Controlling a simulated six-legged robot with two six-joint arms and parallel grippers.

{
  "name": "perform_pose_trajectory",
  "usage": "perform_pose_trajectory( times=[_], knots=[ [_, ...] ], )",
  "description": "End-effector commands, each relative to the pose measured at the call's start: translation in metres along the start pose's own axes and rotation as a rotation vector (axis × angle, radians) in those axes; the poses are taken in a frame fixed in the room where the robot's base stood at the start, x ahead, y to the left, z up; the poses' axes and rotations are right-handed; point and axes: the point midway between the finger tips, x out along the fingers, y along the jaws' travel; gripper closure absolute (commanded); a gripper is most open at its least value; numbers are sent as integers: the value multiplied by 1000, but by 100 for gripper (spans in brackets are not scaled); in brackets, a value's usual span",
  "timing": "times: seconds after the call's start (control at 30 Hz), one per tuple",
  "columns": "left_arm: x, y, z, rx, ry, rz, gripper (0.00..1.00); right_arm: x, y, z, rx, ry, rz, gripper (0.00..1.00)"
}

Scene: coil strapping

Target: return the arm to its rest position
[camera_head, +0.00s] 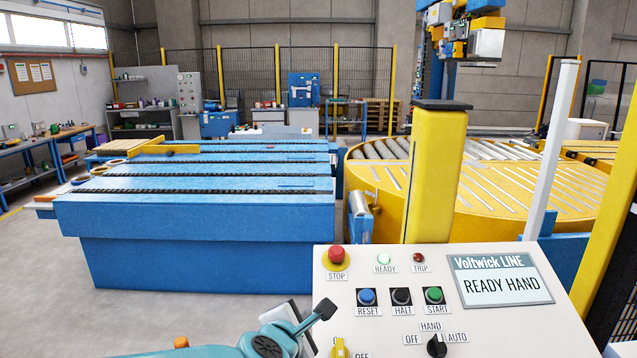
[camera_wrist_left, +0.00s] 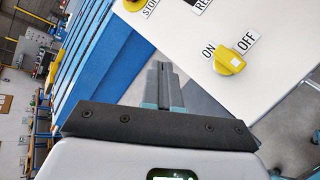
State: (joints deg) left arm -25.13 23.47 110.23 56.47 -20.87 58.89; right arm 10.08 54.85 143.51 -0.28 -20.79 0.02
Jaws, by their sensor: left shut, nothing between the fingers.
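My left arm (camera_head: 265,342) comes in low at the bottom of the head view, in front of the control panel's left edge. Its gripper (camera_head: 324,309) is shut and empty, with its dark fingertips overlapping the panel's lower left corner in the picture. In the left wrist view the two fingers (camera_wrist_left: 163,75) lie together, pointing away from the wrist, with nothing between them. A yellow rotary switch (camera_wrist_left: 229,62) marked ON and OFF is right of the fingers in that view, apart from them. My right gripper is not in view.
The pale control panel (camera_head: 500,325) has a red stop button (camera_head: 336,255), several other buttons and a screen (camera_head: 500,281) reading READY HAND. Behind stand a blue conveyor table (camera_head: 200,222), a yellow post (camera_head: 436,180) and a yellow roller turntable (camera_head: 500,195). Grey floor (camera_head: 50,285) is clear at left.

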Motion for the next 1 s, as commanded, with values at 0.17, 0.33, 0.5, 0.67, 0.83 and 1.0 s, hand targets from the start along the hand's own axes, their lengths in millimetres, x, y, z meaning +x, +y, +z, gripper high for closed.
perform_pose_trajectory(
  times=[0.17, 0.33, 0.5, 0.67, 0.83, 1.0],
  knots=[
    [23, -19, -49, -20, 89, -45, 100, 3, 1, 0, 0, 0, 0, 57],
    [40, -53, -105, -9, 179, -117, 100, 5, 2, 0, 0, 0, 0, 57],
    [49, -115, -183, 63, 280, -254, 100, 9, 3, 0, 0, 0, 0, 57],
    [32, -214, -270, 275, 317, -509, 100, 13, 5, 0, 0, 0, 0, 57],
    [-28, -331, -323, 622, 131, -844, 100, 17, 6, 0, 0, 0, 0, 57],
    [-93, -403, -307, 1107, -345, -1007, 100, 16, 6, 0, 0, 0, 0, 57]
  ],
)
